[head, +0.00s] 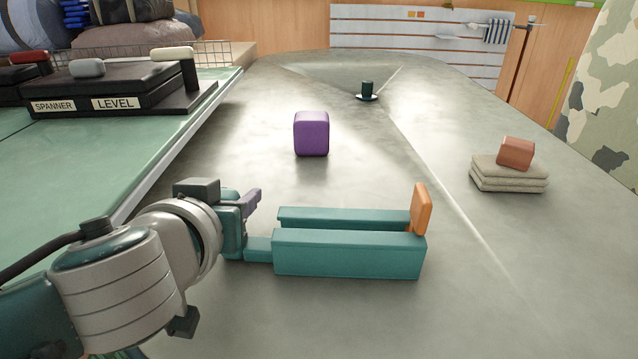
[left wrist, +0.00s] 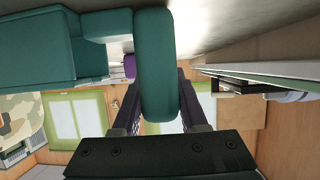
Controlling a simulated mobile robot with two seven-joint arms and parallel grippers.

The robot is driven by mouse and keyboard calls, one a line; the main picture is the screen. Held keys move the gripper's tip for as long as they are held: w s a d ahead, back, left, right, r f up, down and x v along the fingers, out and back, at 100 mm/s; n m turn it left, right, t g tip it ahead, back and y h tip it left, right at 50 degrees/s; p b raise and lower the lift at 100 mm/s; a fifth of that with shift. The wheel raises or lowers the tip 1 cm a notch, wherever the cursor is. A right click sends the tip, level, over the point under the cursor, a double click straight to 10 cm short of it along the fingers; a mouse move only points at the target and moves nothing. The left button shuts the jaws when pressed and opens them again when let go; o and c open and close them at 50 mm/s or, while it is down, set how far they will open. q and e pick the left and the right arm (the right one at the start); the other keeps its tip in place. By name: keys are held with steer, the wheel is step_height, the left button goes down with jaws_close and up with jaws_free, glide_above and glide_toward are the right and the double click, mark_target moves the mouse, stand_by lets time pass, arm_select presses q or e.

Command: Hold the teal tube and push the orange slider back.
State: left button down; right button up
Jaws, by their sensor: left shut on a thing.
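The teal tube (head: 345,254) lies on the grey table in the head view, two long parallel walls with a channel between them. A teal grip piece (head: 232,228) stands at its left end. The orange slider (head: 422,209) is an upright plate at the tube's right end, sticking up above the walls. My left gripper (head: 246,208) is at the left end, shut on the tube's grip piece. The left wrist view shows the grip piece (left wrist: 156,65) between the dark fingers, with the tube body (left wrist: 40,50) beyond. The slider is not visible there. My right gripper is in neither view.
A purple block (head: 311,134) stands behind the tube. A reddish block (head: 516,153) rests on folded cloths (head: 508,176) at right. A small dark object (head: 367,90) stands far back.

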mark_target(416, 227)
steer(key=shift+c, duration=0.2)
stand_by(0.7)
